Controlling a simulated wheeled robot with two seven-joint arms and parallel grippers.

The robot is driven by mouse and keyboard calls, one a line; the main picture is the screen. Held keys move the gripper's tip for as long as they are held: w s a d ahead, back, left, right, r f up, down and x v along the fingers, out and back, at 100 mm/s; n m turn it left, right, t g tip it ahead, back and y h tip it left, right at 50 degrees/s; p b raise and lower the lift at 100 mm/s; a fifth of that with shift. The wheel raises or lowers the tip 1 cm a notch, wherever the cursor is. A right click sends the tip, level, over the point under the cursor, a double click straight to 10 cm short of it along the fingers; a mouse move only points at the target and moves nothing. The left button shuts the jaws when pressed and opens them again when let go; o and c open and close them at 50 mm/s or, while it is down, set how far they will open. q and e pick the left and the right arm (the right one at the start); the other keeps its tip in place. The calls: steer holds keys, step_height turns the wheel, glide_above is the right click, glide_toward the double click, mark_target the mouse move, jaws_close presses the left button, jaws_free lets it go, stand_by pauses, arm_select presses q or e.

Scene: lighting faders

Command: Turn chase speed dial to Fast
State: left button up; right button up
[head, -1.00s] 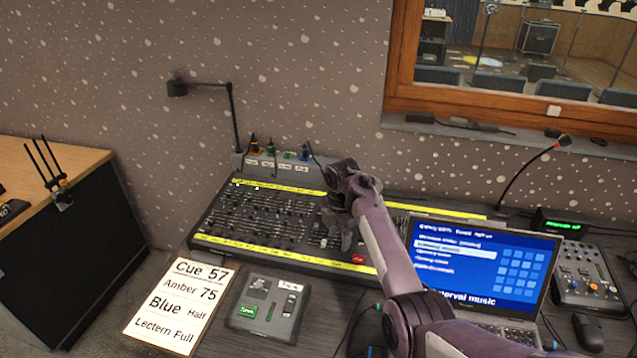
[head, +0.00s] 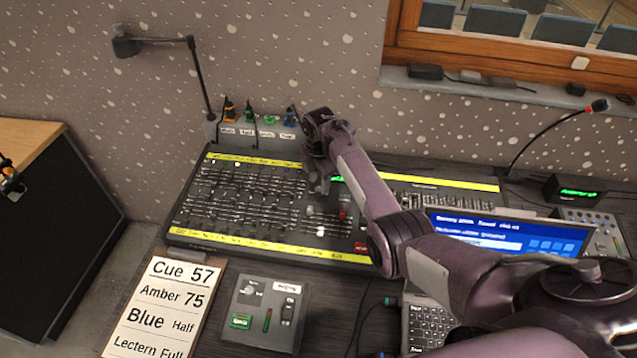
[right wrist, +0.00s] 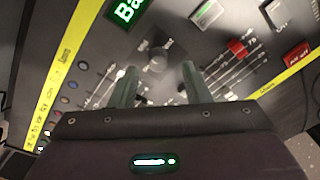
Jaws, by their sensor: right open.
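A round grey dial (right wrist: 157,62) sits on the lighting console (head: 180,236) just ahead of my right fingertips in the right wrist view. Its label and pointer setting cannot be read. My right gripper (right wrist: 160,78) is open, its two fingers on either side of the line to the dial; I cannot tell whether they touch it. In the head view my right gripper (head: 320,184) is over the right part of the console, and the dial is hidden there. A green lit display (right wrist: 126,10) is near the dial. My left gripper is not in view.
Fader rows surround the dial, with a red fader cap (right wrist: 237,47) and red button (right wrist: 298,52) nearby. A small control box (head: 228,327) with another knob and a cue sheet (head: 150,300) lie in front. A laptop (head: 480,232) is partly behind my right arm.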

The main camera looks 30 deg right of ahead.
mark_target(319, 191)
steer(key=shift+w+f, duration=0.2)
steer(key=shift+f, duration=1.1)
jaws_close()
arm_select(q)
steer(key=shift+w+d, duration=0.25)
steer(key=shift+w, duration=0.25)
